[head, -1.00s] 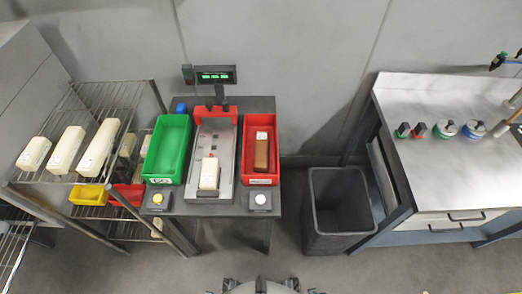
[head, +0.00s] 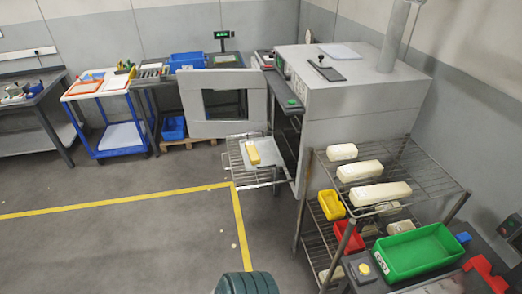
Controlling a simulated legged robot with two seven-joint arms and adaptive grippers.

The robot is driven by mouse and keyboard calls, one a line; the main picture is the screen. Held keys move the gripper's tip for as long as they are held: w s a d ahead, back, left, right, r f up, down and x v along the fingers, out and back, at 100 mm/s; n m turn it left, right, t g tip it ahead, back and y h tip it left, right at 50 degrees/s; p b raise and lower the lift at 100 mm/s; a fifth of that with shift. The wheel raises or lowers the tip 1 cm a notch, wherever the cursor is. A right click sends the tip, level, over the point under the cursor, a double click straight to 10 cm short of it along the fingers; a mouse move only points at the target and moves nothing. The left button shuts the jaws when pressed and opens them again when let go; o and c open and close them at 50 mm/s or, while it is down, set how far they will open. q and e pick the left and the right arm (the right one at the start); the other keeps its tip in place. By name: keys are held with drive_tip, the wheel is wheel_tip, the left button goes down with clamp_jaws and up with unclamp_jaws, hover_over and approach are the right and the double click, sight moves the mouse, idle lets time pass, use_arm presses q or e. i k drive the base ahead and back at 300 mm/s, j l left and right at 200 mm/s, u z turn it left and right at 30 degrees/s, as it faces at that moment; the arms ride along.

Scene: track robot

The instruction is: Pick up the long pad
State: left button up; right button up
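Several cream pads lie on the top shelf of the wire rack (head: 425,165) at right. The nearest pad (head: 380,193) looks the longest, the middle pad (head: 359,170) is somewhat shorter, and the far pad (head: 342,151) is the shortest. A yellowish pad (head: 252,152) lies on a wire tray in front of the open oven. I cannot tell for certain which one is the long pad. Neither of my grippers shows in the head view.
The grey oven (head: 360,105) stands behind the rack with its door (head: 218,128) open. Yellow (head: 331,204), red (head: 351,236) and green bins (head: 420,251) are at right. A blue cart (head: 104,112) stands far left.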

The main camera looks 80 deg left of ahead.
sight(252, 152)
drive_tip(key=j+u, duration=0.4)
drive_tip(key=j, duration=2.6)
